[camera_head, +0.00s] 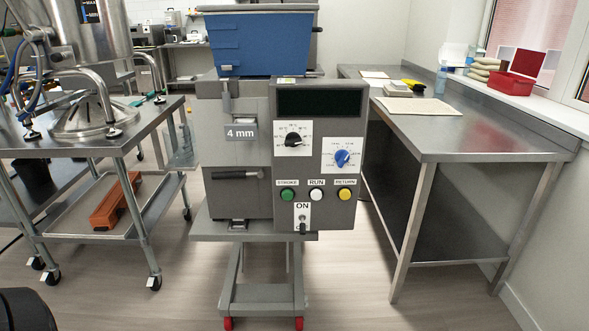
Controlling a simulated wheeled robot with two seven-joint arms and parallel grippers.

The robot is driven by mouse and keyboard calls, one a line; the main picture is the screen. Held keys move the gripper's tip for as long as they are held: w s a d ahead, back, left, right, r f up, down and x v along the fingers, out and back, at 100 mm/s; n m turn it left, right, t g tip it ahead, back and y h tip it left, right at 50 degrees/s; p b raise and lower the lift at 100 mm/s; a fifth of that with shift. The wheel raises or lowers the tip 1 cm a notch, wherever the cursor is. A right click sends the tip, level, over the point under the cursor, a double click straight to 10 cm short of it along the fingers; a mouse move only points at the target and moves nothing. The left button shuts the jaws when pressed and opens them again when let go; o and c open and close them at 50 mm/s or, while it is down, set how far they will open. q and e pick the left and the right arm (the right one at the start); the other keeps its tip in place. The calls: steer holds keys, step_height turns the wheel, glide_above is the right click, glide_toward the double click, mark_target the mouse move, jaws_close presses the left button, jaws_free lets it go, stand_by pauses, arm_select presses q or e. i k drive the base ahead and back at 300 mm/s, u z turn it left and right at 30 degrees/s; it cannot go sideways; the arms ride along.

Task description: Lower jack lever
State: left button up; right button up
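The gummy depositor stands in the middle, with a grey control panel (318,155) on its right half and a blue hopper (262,43) on top. A dark horizontal lever (238,175) sits on the front of its left half, below the "4 mm" label (241,132). I cannot tell whether this is the jack lever. The depositor rests on a grey stand (262,292) with red feet or casters at the bottom. Neither of my grippers is in view.
A steel table (465,137) stands at the right and a wheeled steel cart (90,140) at the left. An orange-brown long object (117,202) lies on the cart's lower shelf. The floor before the depositor looks clear.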

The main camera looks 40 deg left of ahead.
mark_target(234, 174)
steer(key=z, duration=0.15)
steer(key=i, duration=0.95)
steer(key=u, duration=0.9)
steer(key=i, duration=0.5)
steer(key=u, duration=0.6)
